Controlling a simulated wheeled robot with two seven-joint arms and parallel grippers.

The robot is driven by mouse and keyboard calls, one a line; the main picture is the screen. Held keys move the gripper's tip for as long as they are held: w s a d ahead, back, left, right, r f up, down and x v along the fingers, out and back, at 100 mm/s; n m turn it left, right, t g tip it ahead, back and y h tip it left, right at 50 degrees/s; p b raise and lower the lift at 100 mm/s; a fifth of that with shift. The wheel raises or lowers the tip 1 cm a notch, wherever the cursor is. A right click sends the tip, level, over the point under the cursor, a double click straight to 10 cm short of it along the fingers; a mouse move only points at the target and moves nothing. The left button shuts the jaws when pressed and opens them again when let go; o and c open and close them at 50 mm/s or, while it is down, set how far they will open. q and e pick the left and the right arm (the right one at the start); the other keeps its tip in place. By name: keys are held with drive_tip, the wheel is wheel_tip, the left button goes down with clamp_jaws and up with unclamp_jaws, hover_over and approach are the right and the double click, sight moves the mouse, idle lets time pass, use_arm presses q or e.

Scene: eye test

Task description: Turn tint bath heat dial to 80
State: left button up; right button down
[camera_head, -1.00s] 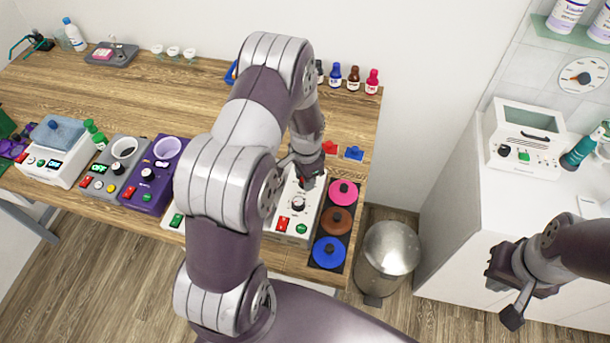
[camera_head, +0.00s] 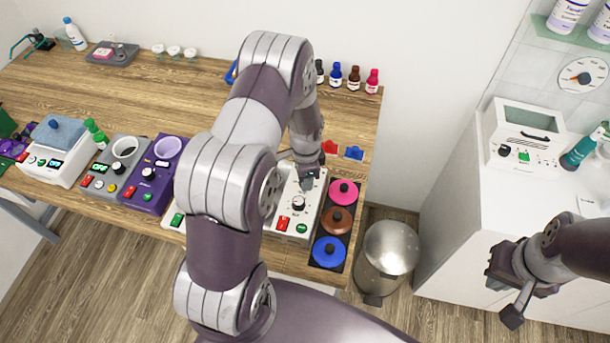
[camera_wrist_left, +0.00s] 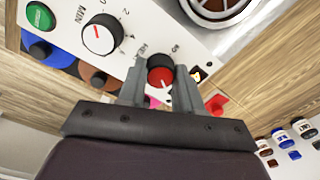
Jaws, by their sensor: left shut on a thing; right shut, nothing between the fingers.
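The tint bath (camera_head: 283,203) is a white unit with a panel on the wooden bench. Its red dial (camera_wrist_left: 160,76) sits between the fingertips of my left gripper (camera_wrist_left: 160,86) in the left wrist view, and the gripper is shut on it. A white mark shows on the dial. Printed numbers beside it are partly covered and hard to read. In the head view my left gripper (camera_head: 311,180) hides the dial. A white-faced dial (camera_wrist_left: 101,36) and a green button (camera_wrist_left: 40,16) are on the same panel. My right gripper (camera_head: 511,316) is shut and empty, above the floor.
Pink, brown and blue lidded pots (camera_head: 330,250) stand right of the bath. A purple unit (camera_head: 150,180) and a grey unit (camera_head: 110,184) are to its left. Small bottles (camera_head: 353,76) line the back edge. A metal bin (camera_head: 388,250) stands beside the bench.

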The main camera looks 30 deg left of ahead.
use_arm(q)
drive_tip(key=shift+w+r, duration=0.1)
drive_tip(key=shift+w, duration=0.1)
drive_tip(key=o, duration=1)
drive_tip(key=shift+o, duration=0.2)
drive_tip(key=shift+s, duration=0.1)
drive_tip(key=shift+r, duration=0.35)
wheel_tip(320, 180, up, 12)
drive_tip(key=b, duration=0.3)
drive_tip(key=shift+s+d, duration=0.2)
